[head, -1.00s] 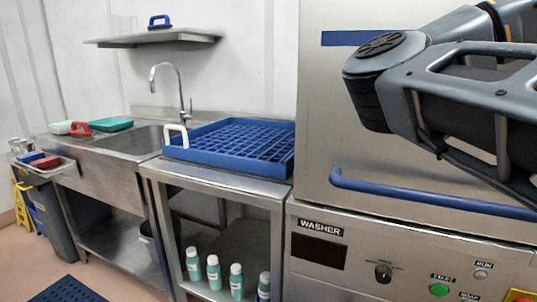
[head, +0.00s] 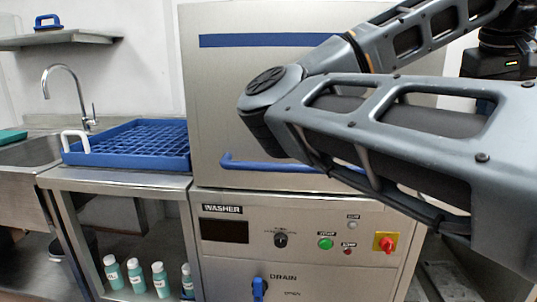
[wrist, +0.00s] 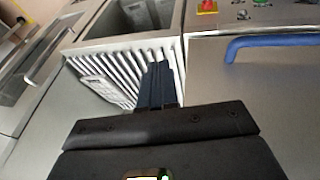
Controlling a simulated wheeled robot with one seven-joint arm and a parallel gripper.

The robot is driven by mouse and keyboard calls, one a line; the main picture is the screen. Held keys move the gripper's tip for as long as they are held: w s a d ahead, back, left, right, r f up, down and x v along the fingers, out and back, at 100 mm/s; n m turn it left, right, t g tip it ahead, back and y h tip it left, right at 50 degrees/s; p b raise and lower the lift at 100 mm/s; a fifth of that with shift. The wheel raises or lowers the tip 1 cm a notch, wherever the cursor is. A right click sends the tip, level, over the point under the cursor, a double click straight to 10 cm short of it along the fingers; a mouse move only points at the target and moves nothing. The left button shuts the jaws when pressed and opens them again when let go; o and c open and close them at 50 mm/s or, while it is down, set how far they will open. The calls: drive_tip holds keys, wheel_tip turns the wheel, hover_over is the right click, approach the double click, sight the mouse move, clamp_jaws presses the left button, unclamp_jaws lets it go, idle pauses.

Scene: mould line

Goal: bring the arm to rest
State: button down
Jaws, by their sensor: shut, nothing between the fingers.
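My gripper (wrist: 156,85) shows in the wrist view with its dark fingers together and nothing between them. It points toward a pale ribbed panel (wrist: 112,72); whether it touches that panel I cannot tell. In the head view my arm is bent and reaches across the right half, in front of the washer (head: 225,110). The gripper itself is out of the head view.
The washer has a blue bar handle (head: 265,165), a red switch (head: 385,242) and a blue drain handle (head: 259,289). A blue rack (head: 130,146) sits on the steel table at left, with several bottles (head: 136,275) below. A sink tap (head: 75,90) stands behind.

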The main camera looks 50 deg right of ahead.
drive_tip(key=w+d+g+h+p, duration=0.1)
drive_tip(key=w+d+g+h, duration=0.1)
drive_tip(key=d+g+h, duration=0.45)
drive_tip(key=w+a+f+n+t+h, duration=0.3)
drive_tip(key=w+a+n+t+h, duration=0.2)
drive_tip(key=w+n+t+h, duration=0.4)
drive_tip(key=w+a+f+n+t+y+p, duration=0.1)
drive_tip(key=w+a+f+n+t+y, duration=0.25)
drive_tip(key=a+f+t, duration=0.35)
drive_tip(key=w+a+f+n+t+y+p, duration=0.1)
drive_tip(key=w+a+f+n+t+y, duration=0.3)
drive_tip(key=a+f, duration=0.4)
drive_tip(key=s+a+f+t+y, duration=0.1)
drive_tip(key=s+a+f+y, duration=0.4)
drive_tip(key=a, duration=0.3)
drive_tip(key=s+a+f+t+y, duration=0.1)
drive_tip(key=s+a+f+y, duration=0.35)
drive_tip(key=a, duration=0.45)
drive_tip(key=s+a+m+y+p, duration=0.1)
drive_tip(key=s+a+m+y, duration=0.2)
drive_tip(key=s+a, duration=0.6)
drive_tip(key=s+m, duration=0.2)
drive_tip(key=s, duration=0.4)
drive_tip(key=shift+s+a+m+g+p, duration=0.2)
drive_tip(key=shift+m+g+p, duration=0.1)
drive_tip(key=shift+m+g, duration=0.05)
